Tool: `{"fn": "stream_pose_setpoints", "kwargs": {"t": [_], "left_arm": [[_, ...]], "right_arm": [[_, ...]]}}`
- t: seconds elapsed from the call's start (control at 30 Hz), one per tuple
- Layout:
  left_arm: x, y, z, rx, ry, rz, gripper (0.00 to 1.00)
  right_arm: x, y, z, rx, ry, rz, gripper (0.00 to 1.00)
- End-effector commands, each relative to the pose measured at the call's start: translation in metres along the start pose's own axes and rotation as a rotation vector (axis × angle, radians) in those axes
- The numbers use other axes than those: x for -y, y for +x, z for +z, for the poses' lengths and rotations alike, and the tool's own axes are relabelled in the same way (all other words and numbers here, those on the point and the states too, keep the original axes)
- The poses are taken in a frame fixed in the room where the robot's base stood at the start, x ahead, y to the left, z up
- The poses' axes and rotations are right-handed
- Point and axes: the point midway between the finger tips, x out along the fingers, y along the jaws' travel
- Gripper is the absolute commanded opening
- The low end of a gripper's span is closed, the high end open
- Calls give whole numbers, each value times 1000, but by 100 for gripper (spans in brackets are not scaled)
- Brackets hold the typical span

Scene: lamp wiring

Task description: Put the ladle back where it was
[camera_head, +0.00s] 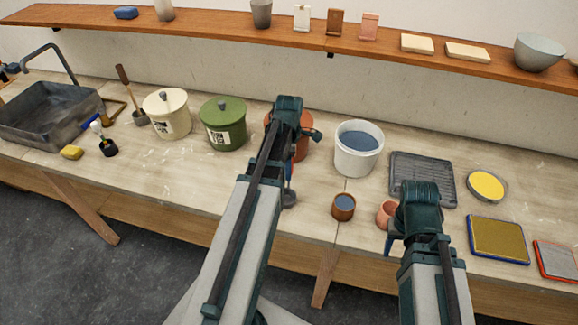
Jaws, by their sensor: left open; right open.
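A dark grey rounded piece (289,200) shows on the bench just below my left gripper (290,178); it looks like the ladle's bowl, but the arm hides most of it and I cannot be sure. My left gripper is open, and its fingers are mostly hidden behind my wrist. My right gripper (390,243) is open near the bench's front edge, beside a small pink cup (387,211). A white bucket (357,162) of blue liquid stands behind and between the grippers. A small brown cup (344,211) of blue liquid stands in front of it.
A terracotta pot (302,148) is partly hidden behind my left wrist. Green (222,130) and cream (167,118) lidded pots, a brown-handled tool (123,76) and a basin (45,125) stand left. A grey rack (423,170) and trays (498,238) lie right. A shelf (210,27) runs above.

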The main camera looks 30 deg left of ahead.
Motion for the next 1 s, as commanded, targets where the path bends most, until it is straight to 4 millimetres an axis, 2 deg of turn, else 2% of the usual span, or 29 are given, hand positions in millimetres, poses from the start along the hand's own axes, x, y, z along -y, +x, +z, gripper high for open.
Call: {"fn": "stream_pose_setpoints", "kwargs": {"t": [0.17, 0.37, 0.57, 1.0], "left_arm": [[0, -1, 0, 0, 0, 0, 62], [0, -12, 0, 0, 0, 0, 62], [0, -36, 0, 0, 0, 0, 62], [0, -105, 0, 0, 0, 0, 62]], "right_arm": [[0, -1, 0, 0, 0, 0, 50], [-1, -12, 1, 0, 1, 0, 50], [-3, -36, 2, 0, 3, -1, 50], [-10, -104, 6, 1, 14, -3, 50]]}}
